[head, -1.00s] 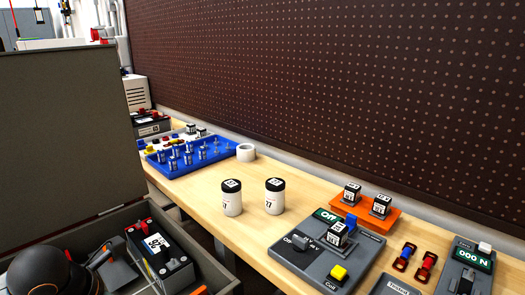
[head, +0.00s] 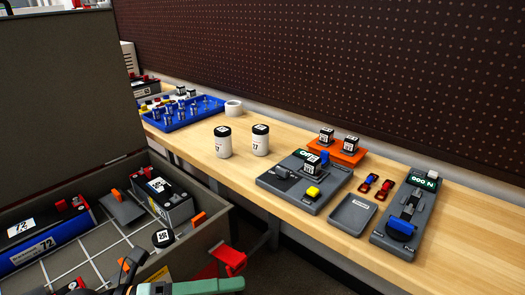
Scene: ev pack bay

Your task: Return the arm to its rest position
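Neither of my grippers can be made out in the head view. At the bottom edge, dark handle-like parts (head: 130,264) and a grey-green bar (head: 192,287) show, cut off by the frame; I cannot tell what they belong to. They are at the near side of the open grey case (head: 205,238). No arm of mine is seen over the workbench (head: 230,185).
The case holds a blue module (head: 45,243), a black battery (head: 165,198) and a black-topped item (head: 163,238). The bench carries two white jars (head: 223,147), a blue tray (head: 170,122), a tester (head: 290,190), a grey dish (head: 352,213) and a gauge (head: 405,222). A red part (head: 228,259) stands beside the case.

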